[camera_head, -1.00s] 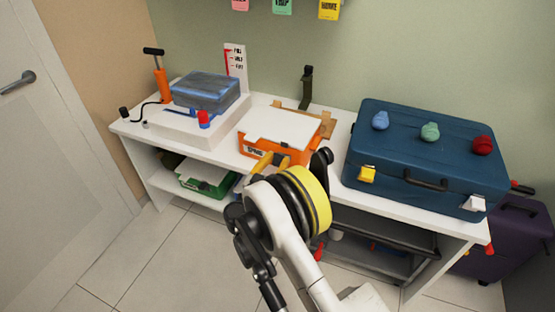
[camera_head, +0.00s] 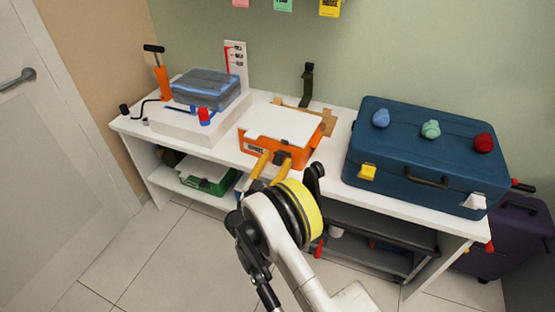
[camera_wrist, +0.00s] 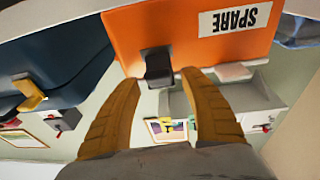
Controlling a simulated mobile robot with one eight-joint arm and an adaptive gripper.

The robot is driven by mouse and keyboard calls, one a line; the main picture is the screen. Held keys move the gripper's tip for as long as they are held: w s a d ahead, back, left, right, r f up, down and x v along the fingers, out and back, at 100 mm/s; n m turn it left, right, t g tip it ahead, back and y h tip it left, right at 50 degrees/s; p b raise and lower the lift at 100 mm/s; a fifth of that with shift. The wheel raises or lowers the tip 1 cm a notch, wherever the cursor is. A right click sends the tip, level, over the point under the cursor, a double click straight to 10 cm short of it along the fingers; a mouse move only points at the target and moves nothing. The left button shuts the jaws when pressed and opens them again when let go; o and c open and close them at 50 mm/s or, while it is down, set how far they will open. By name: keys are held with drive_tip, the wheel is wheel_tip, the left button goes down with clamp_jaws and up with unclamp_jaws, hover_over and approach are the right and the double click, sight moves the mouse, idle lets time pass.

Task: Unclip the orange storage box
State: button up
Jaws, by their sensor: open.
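The orange storage box (camera_head: 262,148) with a white lid (camera_head: 285,125) stands on the white bench, left of the blue suitcase. In the wrist view its orange front (camera_wrist: 180,35) carries a "SPARE" label and a dark clip (camera_wrist: 158,66). My gripper (camera_head: 267,162) is at the front of the box. In the wrist view its two tan fingers (camera_wrist: 161,80) are apart, with the clip between and just beyond their tips. I cannot tell whether a fingertip touches the clip. The clip also shows as a dark spot in the head view (camera_head: 282,157).
The blue suitcase (camera_head: 425,155) with yellow and white latches stands to the right. A vacuum-bag-like grey bundle (camera_head: 205,90) lies on a white stand (camera_head: 190,125) at left, near an orange pump (camera_head: 162,80). A green box (camera_head: 207,178) sits on the lower shelf.

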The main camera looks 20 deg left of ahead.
drive_tip(key=v, duration=0.7)
idle(0.3)
